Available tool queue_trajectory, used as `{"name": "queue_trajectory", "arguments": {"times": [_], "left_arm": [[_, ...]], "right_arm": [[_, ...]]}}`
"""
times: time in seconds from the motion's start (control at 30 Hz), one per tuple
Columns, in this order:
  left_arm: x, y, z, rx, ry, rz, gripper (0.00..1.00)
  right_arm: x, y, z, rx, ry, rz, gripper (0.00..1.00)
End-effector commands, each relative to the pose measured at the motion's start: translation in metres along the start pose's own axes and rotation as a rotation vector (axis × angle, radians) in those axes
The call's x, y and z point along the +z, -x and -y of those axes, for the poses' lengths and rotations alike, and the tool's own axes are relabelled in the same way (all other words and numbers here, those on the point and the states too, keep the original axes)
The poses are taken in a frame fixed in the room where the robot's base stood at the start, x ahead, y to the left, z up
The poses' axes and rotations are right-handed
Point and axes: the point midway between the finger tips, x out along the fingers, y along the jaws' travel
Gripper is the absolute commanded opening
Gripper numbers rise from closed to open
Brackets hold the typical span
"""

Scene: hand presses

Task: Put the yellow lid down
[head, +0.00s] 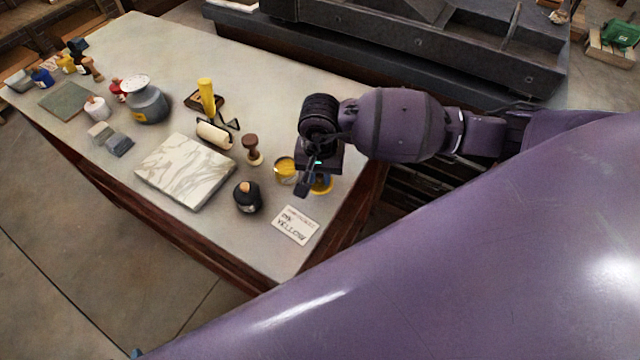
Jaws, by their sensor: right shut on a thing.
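My right gripper (306,186) points down over the near right end of the pale table and is shut. A yellow-orange round piece (323,184), which looks like the yellow lid, shows partly behind its fingers, with some blue at its edge. The gripper hides much of this piece, and I cannot tell whether it touches the table. Just left of the fingers stands a small round tin (285,166) with yellow in its top and a pale rim. My left gripper is not in view.
A white card (296,225) with writing lies in front of the gripper. A dark round pot (247,197), a brown-handled stamp (252,150), a roller (214,135) and a marbled slab (185,170) stand to the left. The table's right edge is close to the gripper.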

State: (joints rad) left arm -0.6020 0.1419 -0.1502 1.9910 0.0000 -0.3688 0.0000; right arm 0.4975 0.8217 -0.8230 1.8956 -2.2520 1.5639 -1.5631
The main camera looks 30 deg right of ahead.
Motion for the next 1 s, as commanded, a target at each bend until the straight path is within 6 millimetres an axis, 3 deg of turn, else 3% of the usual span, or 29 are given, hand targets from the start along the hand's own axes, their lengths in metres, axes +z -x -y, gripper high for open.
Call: {"name": "queue_trajectory", "arguments": {"times": [0.17, 0.4, 0.83, 0.87, 1.0], "left_arm": [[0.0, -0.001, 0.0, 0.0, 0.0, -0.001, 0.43], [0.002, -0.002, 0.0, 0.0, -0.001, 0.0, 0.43], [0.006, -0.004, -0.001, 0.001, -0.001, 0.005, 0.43], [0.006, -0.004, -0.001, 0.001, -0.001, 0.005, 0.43], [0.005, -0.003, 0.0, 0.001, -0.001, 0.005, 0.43]], "right_arm": [[0.0, -0.011, 0.0, 0.001, 0.0, 0.001, 0.0], [0.001, -0.042, 0.0, 0.001, 0.0, 0.002, 0.0], [0.0, -0.048, 0.0, 0.001, 0.002, -0.001, 0.0], [0.0, -0.048, 0.0, 0.0, 0.002, 0.0, 0.22], [0.0, -0.047, 0.0, 0.0, 0.001, -0.001, 0.44]]}}
